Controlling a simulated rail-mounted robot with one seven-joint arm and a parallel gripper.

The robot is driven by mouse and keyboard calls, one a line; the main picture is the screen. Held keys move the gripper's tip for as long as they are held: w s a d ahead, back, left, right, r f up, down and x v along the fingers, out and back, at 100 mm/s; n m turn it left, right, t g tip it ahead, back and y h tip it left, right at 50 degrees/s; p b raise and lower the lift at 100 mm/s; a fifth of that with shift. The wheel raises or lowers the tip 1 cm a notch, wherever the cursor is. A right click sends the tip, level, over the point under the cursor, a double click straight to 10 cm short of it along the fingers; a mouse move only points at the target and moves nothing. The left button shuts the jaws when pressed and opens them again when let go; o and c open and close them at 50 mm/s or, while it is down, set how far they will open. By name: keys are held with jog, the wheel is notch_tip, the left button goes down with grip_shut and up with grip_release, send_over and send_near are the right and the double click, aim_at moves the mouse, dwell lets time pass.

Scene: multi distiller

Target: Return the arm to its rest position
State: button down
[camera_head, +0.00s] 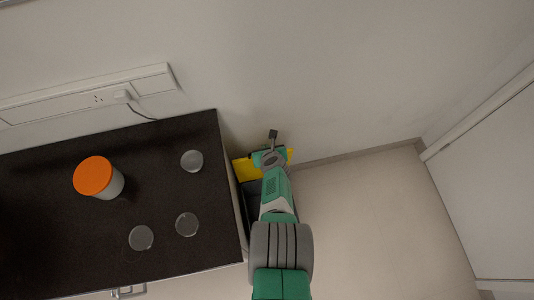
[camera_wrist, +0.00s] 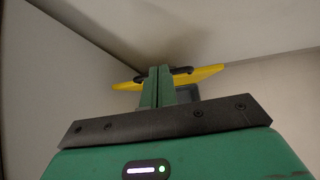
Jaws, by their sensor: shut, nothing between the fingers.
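My arm reaches up from the bottom edge of the head view, along the right side of the dark counter. My gripper (camera_wrist: 160,75) shows in the wrist view with its two green fingers together and nothing between them. In the head view my wrist end is over a yellow-edged thing (camera_head: 246,170), beyond the counter's right edge. The fingertips are hard to make out there. The yellow edge also shows behind the fingers in the wrist view (camera_wrist: 208,73), with black handle-like parts. Whether the fingers touch it I cannot tell.
The dark counter (camera_head: 75,245) holds an orange-lidded jar (camera_head: 97,178) and three clear discs, one near its right edge (camera_head: 192,161). A wall socket strip (camera_head: 90,95) with a plugged cable runs behind. Floor (camera_head: 370,220) to the right is clear, with a door (camera_head: 490,190) beyond.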

jog(key=r, duration=0.1)
jog(key=w+r, duration=0.1)
jog(key=r, duration=0.1)
jog(key=shift+w+a+p, duration=0.15)
jog(key=shift+p, duration=0.2)
